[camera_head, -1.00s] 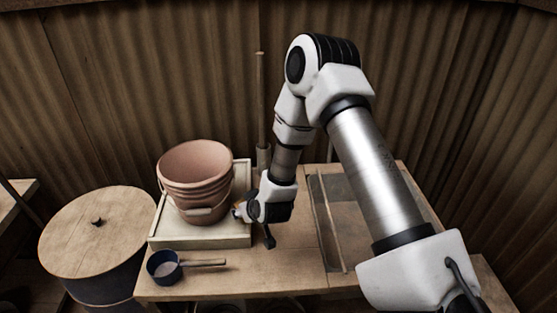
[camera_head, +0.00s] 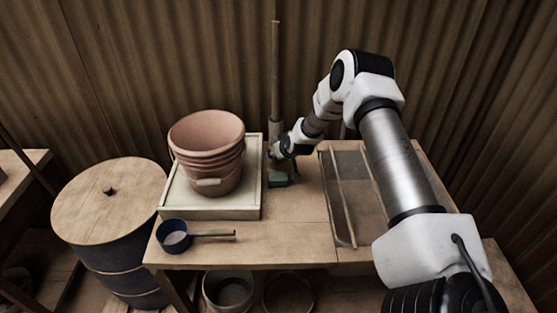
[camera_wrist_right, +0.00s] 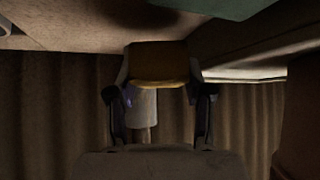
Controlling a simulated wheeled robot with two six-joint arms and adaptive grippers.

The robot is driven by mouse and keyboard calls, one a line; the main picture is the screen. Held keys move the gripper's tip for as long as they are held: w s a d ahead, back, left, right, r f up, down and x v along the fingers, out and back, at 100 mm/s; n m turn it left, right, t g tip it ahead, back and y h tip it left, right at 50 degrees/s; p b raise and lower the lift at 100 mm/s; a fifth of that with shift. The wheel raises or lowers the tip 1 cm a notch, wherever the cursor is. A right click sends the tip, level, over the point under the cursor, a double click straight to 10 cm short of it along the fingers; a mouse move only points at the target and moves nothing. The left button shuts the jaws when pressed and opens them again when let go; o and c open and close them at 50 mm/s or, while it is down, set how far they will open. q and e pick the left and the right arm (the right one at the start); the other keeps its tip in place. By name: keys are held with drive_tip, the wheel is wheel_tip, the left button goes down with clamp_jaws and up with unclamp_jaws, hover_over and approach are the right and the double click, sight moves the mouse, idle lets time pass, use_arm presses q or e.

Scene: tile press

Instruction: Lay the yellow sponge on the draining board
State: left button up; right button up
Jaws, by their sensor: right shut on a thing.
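The yellow sponge (camera_wrist_right: 158,62) shows in the right wrist view, between the fingers of my right gripper (camera_wrist_right: 158,90), which is shut on it. In the head view my right gripper (camera_head: 274,154) is small, near the back right corner of the cream tray (camera_head: 230,213), and the sponge is hard to make out there. A grey panel with wooden strips (camera_head: 351,180) lies in the right part of the bench. I cannot tell for sure which surface is the draining board. My left gripper is in neither view.
A blue scoop (camera_head: 174,237) lies at the front left. The bench middle (camera_head: 285,225) is clear; a corrugated wall (camera_head: 180,60) is behind.

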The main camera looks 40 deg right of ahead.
drive_tip(key=shift+w+d+f, duration=0.2)
drive_tip(key=shift+w+d, duration=0.05)
drive_tip(key=shift+w, duration=0.15)
wheel_tip(320, 180, down, 3)
drive_tip(key=shift+r+b, duration=0.2)
drive_tip(key=shift+b, duration=0.15)
drive_tip(key=shift+f, duration=0.35)
drive_tip(key=shift+f, duration=0.2)
drive_tip(key=o, duration=0.9)
drive_tip(key=shift+o, duration=0.2)
drive_tip(key=shift+r, duration=0.1)
